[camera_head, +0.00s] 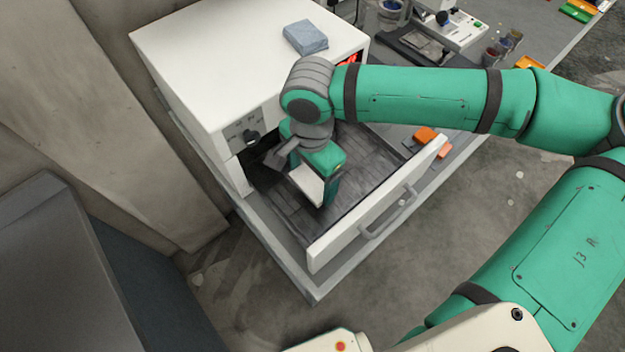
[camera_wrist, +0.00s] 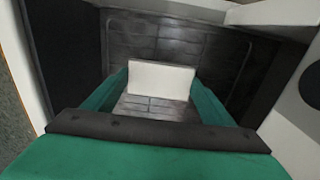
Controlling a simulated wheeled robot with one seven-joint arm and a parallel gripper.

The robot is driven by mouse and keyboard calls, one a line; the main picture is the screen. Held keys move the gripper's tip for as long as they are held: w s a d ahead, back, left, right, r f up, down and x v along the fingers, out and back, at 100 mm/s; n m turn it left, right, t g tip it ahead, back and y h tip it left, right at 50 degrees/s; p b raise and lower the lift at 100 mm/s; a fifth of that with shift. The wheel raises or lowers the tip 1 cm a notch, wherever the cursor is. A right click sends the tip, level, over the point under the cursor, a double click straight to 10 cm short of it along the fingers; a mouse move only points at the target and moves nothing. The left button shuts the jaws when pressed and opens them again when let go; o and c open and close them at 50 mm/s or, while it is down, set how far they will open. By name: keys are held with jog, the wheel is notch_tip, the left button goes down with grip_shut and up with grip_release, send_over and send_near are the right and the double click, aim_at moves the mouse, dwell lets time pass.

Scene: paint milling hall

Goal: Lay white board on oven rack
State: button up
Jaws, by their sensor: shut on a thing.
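The white board (camera_head: 308,184) is between the fingers of my gripper (camera_head: 318,190), which is shut on it. In the wrist view the white board (camera_wrist: 161,79) sits between both green fingertips (camera_wrist: 160,88). The dark oven rack (camera_head: 365,190) lies below, inside the pulled-out front of the white oven (camera_head: 200,80). In the wrist view the slatted rack (camera_wrist: 200,48) shows behind and under the board. The board is over the rack; I cannot tell whether its lower edge touches it. My wrist hides part of the rack.
A blue-grey folded cloth (camera_head: 305,37) lies on top of the oven. The oven's open white front with a handle (camera_head: 388,215) stands up along the rack's near edge. Orange blocks (camera_head: 430,138) lie beyond the rack's right end. Instruments (camera_head: 445,28) and cups stand farther back on the bench.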

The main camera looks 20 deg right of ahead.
aim_at(311, 182)
jog(key=shift+f, duration=1.4)
jog(key=shift+f, duration=0.1)
jog(key=o, duration=1.1)
jog(key=shift+c, duration=0.2)
notch_tip(311, 182, up, 12)
